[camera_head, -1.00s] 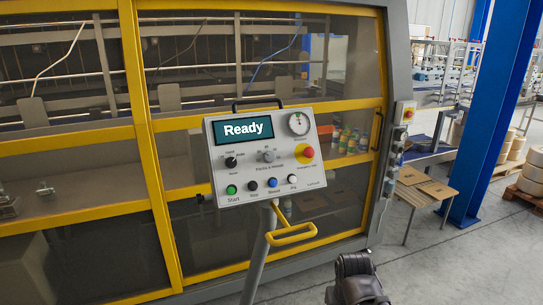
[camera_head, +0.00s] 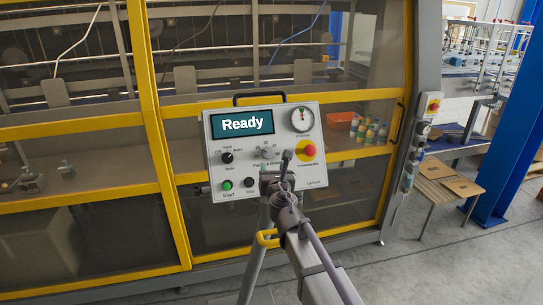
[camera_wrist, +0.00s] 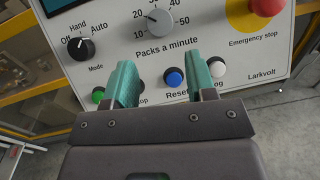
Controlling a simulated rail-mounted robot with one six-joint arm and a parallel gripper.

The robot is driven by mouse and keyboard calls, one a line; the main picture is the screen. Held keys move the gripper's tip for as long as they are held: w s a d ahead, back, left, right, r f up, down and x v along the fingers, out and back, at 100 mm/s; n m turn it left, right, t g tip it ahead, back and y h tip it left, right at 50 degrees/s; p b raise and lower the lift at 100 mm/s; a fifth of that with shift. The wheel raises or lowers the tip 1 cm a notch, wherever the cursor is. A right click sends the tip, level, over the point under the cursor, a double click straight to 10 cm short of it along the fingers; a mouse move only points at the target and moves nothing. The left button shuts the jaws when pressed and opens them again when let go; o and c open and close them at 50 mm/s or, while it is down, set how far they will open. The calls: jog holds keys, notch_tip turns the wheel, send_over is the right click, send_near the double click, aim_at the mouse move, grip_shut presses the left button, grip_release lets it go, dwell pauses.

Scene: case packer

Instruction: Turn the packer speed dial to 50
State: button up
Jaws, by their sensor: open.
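The packer speed dial is a grey knob (camera_wrist: 158,22) marked "Packs a minute", with numbers from 10 upward around it. Its pointer seems to lean up and left, near 20. In the head view the dial (camera_head: 268,152) shows just above my gripper (camera_head: 276,178), which covers part of the panel's lower right. In the wrist view my gripper (camera_wrist: 164,75) is open and empty, its two green fingers apart below the dial and in front of the lower button row. The fingers do not surround the dial. Whether they touch the panel is unclear.
The control panel (camera_head: 215,170) has a "Ready" screen (camera_head: 242,124), a mode switch (camera_wrist: 80,44) left of the dial and a red emergency stop (camera_wrist: 267,6) to its right. A blue button (camera_wrist: 174,77) lies between my fingers. The yellow-framed machine stands behind.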

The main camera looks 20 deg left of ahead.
aim_at(268, 154)
jog(key=x, duration=0.9)
jog(key=shift+w+a, duration=0.15)
jog(key=shift+w, duration=0.05)
jog(key=shift+s, duration=0.1)
jog(key=c, duration=0.6)
jog(key=shift+c, duration=0.2)
